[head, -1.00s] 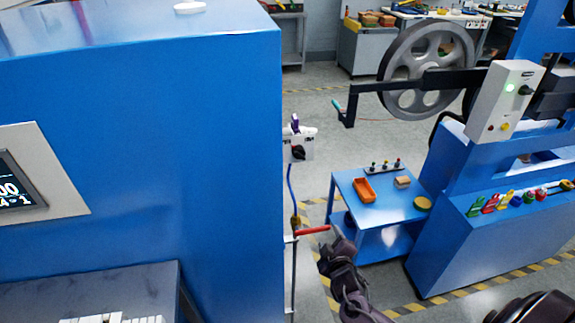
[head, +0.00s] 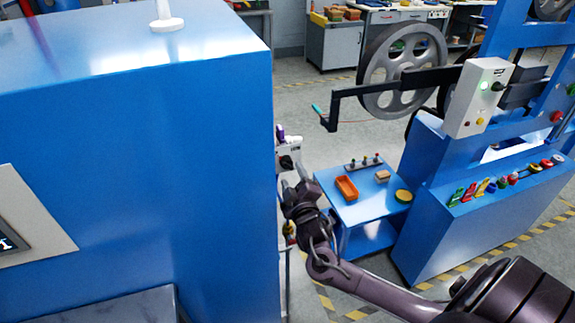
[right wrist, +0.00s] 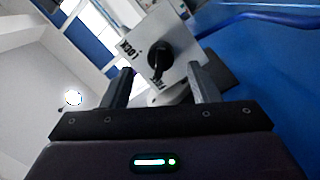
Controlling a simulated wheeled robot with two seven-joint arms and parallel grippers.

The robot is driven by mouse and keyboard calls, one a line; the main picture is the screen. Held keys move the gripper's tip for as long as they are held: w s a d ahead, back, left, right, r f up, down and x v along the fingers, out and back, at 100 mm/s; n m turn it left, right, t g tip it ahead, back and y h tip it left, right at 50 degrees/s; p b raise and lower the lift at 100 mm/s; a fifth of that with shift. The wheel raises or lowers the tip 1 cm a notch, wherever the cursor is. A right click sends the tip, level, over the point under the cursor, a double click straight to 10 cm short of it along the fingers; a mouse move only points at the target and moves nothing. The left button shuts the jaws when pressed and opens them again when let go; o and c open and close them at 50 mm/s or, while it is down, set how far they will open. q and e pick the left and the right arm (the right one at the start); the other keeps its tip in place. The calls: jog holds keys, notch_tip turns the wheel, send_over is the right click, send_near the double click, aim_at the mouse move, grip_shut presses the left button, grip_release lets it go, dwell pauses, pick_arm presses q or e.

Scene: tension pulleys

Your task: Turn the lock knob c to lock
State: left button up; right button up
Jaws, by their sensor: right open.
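The lock knob (right wrist: 158,58) is black and sits on a pale plate (right wrist: 137,41) with the word LOCK and a second, partly hidden label in the right wrist view. Its pointer is turned toward the second label, away from LOCK. In the head view the knob (head: 286,162) is a small dark spot on a white box at the side of the blue cabinet. My right gripper (right wrist: 160,85) is open and empty, its fingers on either side below the knob, apparently short of it. In the head view the right gripper (head: 290,185) is just below the box. My left gripper is not in view.
The tall blue cabinet (head: 130,130) stands close on the left. A blue side table (head: 360,205) with an orange tray (head: 346,188) is to the right. A machine with a large grey wheel (head: 400,70) stands farther right.

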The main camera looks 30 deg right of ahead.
aim_at(289, 168)
jog(key=x, duration=0.3)
jog(key=shift+w+d+p, duration=0.1)
jog(key=shift+w+p, duration=0.2)
jog(key=shift+p, duration=0.05)
jog(key=shift+w, duration=0.4)
jog(key=shift+d, duration=0.15)
jog(key=shift+c, duration=0.2)
jog(key=c, duration=0.9)
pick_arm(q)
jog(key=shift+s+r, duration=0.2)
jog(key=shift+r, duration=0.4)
pick_arm(e)
jog(key=shift+f, duration=0.1)
jog(key=shift+c, duration=0.2)
